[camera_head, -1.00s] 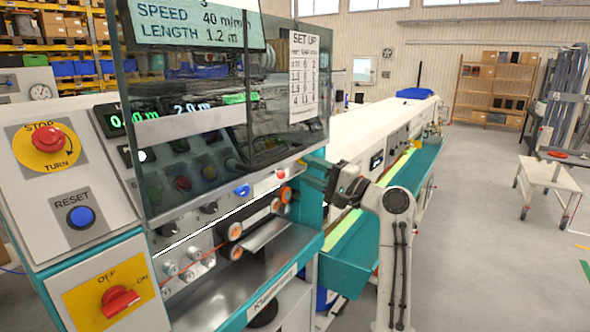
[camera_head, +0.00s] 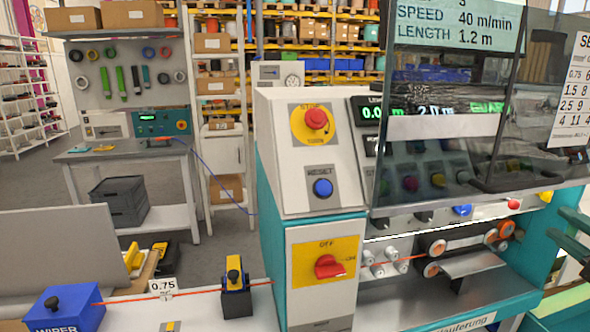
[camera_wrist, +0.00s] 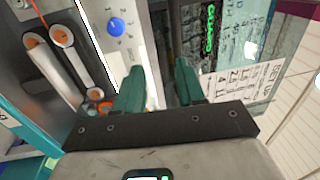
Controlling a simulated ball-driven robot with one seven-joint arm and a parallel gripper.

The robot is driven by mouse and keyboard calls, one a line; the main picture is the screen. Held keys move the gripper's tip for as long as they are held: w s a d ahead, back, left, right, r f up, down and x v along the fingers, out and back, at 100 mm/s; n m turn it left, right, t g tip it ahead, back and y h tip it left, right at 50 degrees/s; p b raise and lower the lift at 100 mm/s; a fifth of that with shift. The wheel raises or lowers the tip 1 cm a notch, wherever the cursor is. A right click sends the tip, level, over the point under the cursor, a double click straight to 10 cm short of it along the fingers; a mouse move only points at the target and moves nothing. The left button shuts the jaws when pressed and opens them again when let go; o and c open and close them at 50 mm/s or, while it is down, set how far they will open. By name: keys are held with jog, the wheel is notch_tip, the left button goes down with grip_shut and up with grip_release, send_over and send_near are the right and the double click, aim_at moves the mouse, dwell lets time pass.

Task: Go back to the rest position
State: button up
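My gripper (camera_wrist: 158,72) shows in the wrist view with its two green fingers apart and nothing between them. In the head view, my gripper's green fingers (camera_head: 572,232) show at the right edge, in front of the machine's right part; the rest of the arm is out of that view. The machine (camera_head: 285,190) has a red stop button (camera_head: 316,118), a blue reset button (camera_head: 322,187) and a red rotary switch (camera_head: 328,267). In the wrist view, a blue knob (camera_wrist: 116,26) and orange-rimmed rollers (camera_wrist: 62,37) lie beyond the fingers.
A clear guard (camera_head: 455,135) covers part of the machine's panel. A blue box marked wiper (camera_head: 62,308) and a yellow-black clamp (camera_head: 235,285) stand at the lower left, with orange wire running between them. A workbench (camera_head: 130,150) and shelving stand behind.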

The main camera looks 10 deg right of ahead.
jog(key=s+a+f+n+g+y, duration=0.1)
jog(key=a+f+n+g, duration=0.2)
jog(key=a+f, duration=0.45)
jog(key=s+a+f+n+g, duration=0.2)
jog(key=a+f+g, duration=0.25)
jog(key=f, duration=0.65)
jog(key=s+a+f+n+g+y, duration=0.1)
jog(key=a+f+n+g, duration=0.15)
jog(key=a+f, duration=0.55)
jog(key=s+a+f+n+g+h, duration=0.1)
jog(key=s+a+f+n+g, duration=0.2)
jog(key=s, duration=0.4)
jog(key=s+a+f+n+g+h, duration=0.1)
jog(key=s+a+f+n+g, duration=0.1)
jog(key=s+f, duration=0.4)
jog(key=s+a+f+n+g, duration=0.3)
jog(key=s+f+n, duration=0.1)
jog(key=s, duration=0.5)
jog(key=shift+s+a+f+g+h, duration=0.25)
jog(key=shift+s+a+g+h, duration=0.05)
jog(key=shift+s+a+h, duration=0.1)
